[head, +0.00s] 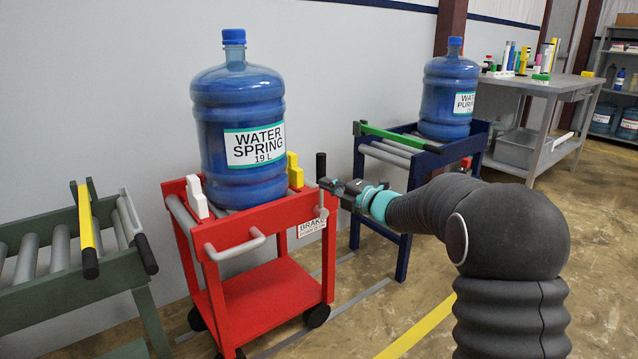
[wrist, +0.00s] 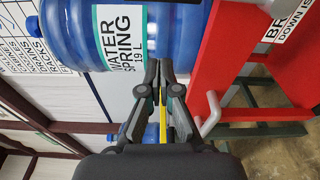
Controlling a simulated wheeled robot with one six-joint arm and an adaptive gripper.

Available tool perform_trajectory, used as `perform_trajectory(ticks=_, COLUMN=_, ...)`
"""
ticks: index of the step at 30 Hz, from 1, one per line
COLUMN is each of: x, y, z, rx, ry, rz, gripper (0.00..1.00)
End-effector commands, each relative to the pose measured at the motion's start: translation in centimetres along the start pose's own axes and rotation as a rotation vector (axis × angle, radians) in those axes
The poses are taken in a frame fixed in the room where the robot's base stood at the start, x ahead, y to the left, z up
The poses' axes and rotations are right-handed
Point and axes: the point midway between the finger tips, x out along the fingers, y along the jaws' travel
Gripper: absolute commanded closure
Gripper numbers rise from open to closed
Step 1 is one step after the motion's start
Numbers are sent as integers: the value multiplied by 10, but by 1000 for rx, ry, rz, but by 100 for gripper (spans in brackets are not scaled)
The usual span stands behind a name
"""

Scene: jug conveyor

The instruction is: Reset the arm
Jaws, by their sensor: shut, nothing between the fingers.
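My gripper (head: 327,183) is shut and empty. In the head view it is at the end of my dark arm, at the right of the red cart (head: 263,305), close to the black-knobbed brake lever (head: 321,170). I cannot tell if it touches the lever. In the wrist view the closed fingers (wrist: 165,72) point toward the blue "Water Spring" jug (wrist: 178,30), with no contact clearly shown. The jug (head: 237,105) stands upright on the cart's top, between white and yellow blocks.
A green roller conveyor (head: 60,295) stands at the left. A blue roller stand (head: 399,192) behind my gripper holds a second blue jug (head: 449,95). A grey workbench (head: 545,87) with several items is at the back right. Open floor lies at the lower right.

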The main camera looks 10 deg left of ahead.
Motion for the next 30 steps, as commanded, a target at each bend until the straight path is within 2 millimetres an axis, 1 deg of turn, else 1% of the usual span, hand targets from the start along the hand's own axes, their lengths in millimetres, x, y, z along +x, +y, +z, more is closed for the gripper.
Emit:
perform_trajectory(ticks=4, x=-7, y=0, z=1, rx=-1, ry=-3, rz=0, gripper=100)
perform_trajectory(ticks=15, x=-8, y=-1, z=3, rx=18, ry=-6, rz=-2, gripper=100)
perform_trajectory(ticks=17, x=-8, y=-6, z=8, rx=51, ry=-33, rz=-28, gripper=100)
perform_trajectory(ticks=20, x=-11, y=-23, z=30, rx=147, ry=-137, rz=-89, gripper=100)
perform_trajectory(ticks=23, x=-26, y=-63, z=54, rx=315, ry=-306, rz=-183, gripper=100)
perform_trajectory(ticks=24, x=-37, y=-81, z=61, rx=389, ry=-382, rz=-222, gripper=100)
perform_trajectory(ticks=26, x=-56, y=-98, z=69, rx=496, ry=-497, rz=-268, gripper=100)
perform_trajectory(ticks=27, x=-72, y=-106, z=72, rx=564, ry=-574, rz=-295, gripper=100)
perform_trajectory(ticks=29, x=-98, y=-116, z=74, rx=668, ry=-690, rz=-329, gripper=100)
perform_trajectory(ticks=30, x=-116, y=-121, z=73, rx=737, ry=-767, rz=-348, gripper=100)
